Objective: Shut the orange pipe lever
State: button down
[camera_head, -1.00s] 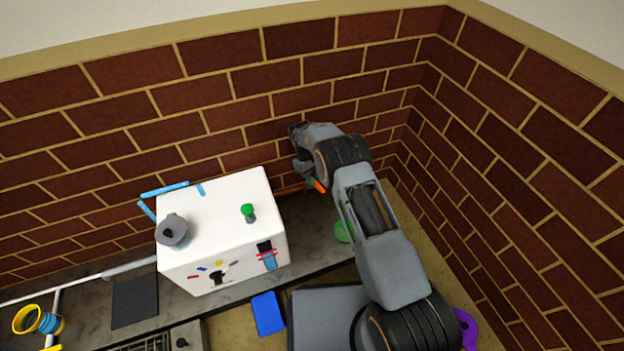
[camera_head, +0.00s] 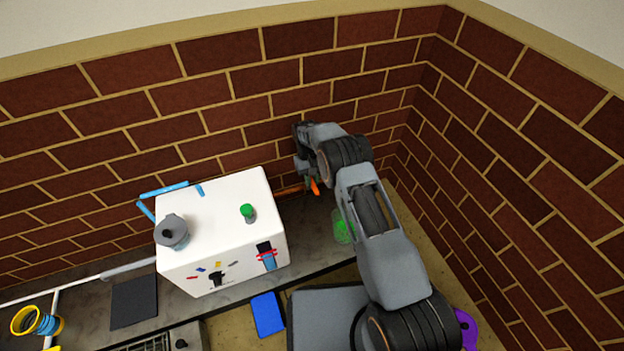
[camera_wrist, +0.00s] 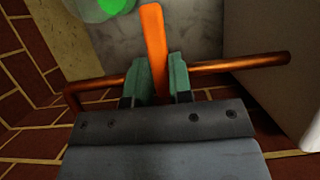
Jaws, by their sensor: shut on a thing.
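The orange pipe lever (camera_wrist: 155,45) shows in the wrist view as a flat bar, lying crosswise to the copper pipe (camera_wrist: 240,63). My gripper (camera_wrist: 164,78) has its two green fingers around the lever close to the pipe, shut on it. In the head view the lever (camera_head: 314,186) shows as a small orange tip below my gripper (camera_head: 309,180), right of the white box. The pipe (camera_head: 290,191) runs along the brick wall behind the counter. My arm and gripper hide part of the lever and pipe there.
The white box (camera_head: 215,225) stands left of my gripper, with a green knob (camera_head: 248,212) and a grey pot (camera_head: 171,232) on top. A green translucent object (camera_head: 341,229) is beside my arm. Brick walls are close behind and right.

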jog(key=shift+a+r, duration=0.1)
jog(key=c, duration=1)
grip_release()
jog(key=shift+p+v, duration=1.1)
jog(key=shift+v, duration=2.65)
jog(key=s+d+r+t+p, duration=0.1)
jog(key=s+d+r+p, duration=0.15)
jog(key=r+p, duration=0.7)
jog(key=s+d+r+m+t+y+p, duration=0.1)
jog(key=s+d+r+p, duration=0.15)
jog(key=r, duration=1.35)
jog(key=s+d+r+t+p, duration=0.1)
jog(key=s+d+r+p, duration=0.3)
jog(key=r, duration=0.8)
jog(key=s+d+r+t+p, duration=0.1)
jog(key=s+r+p, duration=0.4)
jog(key=s+r, duration=0.1)
jog(key=s+d+r+m+t+p, duration=0.1)
jog(key=s+r+t+p, duration=0.1)
jog(key=s+r+p, duration=0.4)
jog(key=s+d+r+m+t+p, duration=0.1)
jog(key=s+r+p, duration=0.5)
jog(key=s, duration=0.3)
jog(key=shift+d+r+t, duration=0.4)
jog(key=shift+r, duration=0.35)
